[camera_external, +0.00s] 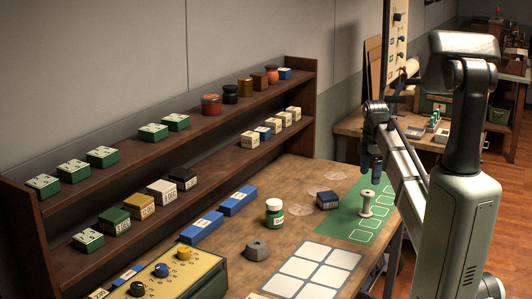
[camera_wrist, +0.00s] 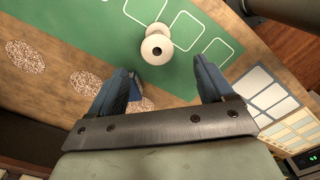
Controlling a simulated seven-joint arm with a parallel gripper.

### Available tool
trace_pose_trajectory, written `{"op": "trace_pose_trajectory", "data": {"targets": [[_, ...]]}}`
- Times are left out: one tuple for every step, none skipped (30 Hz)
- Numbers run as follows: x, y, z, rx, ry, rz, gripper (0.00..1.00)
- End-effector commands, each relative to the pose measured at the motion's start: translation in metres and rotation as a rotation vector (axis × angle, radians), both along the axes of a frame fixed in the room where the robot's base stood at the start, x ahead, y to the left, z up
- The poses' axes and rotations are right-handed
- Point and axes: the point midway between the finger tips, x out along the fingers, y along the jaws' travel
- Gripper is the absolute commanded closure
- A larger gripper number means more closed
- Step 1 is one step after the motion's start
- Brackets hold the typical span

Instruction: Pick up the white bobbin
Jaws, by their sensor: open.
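The white bobbin (camera_external: 366,204) stands upright on the green mat (camera_external: 345,228) at the right of the table. In the wrist view the bobbin (camera_wrist: 157,48) is seen from above, on the green mat (camera_wrist: 100,35) near a white outlined box. My gripper (camera_wrist: 165,75) is open and empty, its two blue fingers apart, with the bobbin beyond the fingertips and between their lines. In the external view my gripper (camera_external: 374,168) hangs above the mat near the bobbin, apart from it.
A dark blue box (camera_external: 327,200) stands left of the bobbin; a green-and-white jar (camera_external: 274,212) and grey hexagonal block (camera_external: 257,250) are farther left. A white-panelled sheet (camera_external: 318,247) lies in front. A wooden two-tier shelf (camera_external: 150,147) with several small boxes runs along the wall.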

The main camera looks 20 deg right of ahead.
Motion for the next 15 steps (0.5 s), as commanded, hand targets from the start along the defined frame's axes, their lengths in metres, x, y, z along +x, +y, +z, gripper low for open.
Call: {"op": "trace_pose_trajectory", "data": {"targets": [[-0.002,0.000,-0.009,0.001,0.003,-0.001,0.19],[-0.002,0.000,-0.014,0.001,0.002,-0.001,0.19],[-0.002,0.000,-0.021,0.001,0.002,-0.001,0.19],[-0.001,0.000,-0.026,0.001,0.002,-0.002,0.19],[-0.001,0.000,-0.030,0.001,0.002,-0.002,0.19],[-0.001,0.000,-0.036,0.001,0.002,-0.002,0.19],[-0.001,0.000,-0.041,0.001,0.001,-0.002,0.19],[-0.001,0.000,-0.045,0.001,0.001,-0.002,0.19],[-0.001,0.000,-0.051,0.001,0.001,-0.002,0.19],[-0.001,0.000,-0.054,0.001,0.001,-0.002,0.19],[-0.001,0.000,-0.057,0.001,0.001,-0.003,0.19],[0.000,0.000,-0.061,0.001,0.000,-0.003,0.19],[0.000,0.000,-0.064,0.001,0.000,-0.003,0.19],[0.000,0.000,-0.066,0.001,0.000,-0.003,0.19],[0.000,0.000,-0.068,0.002,0.000,-0.003,0.19]]}}
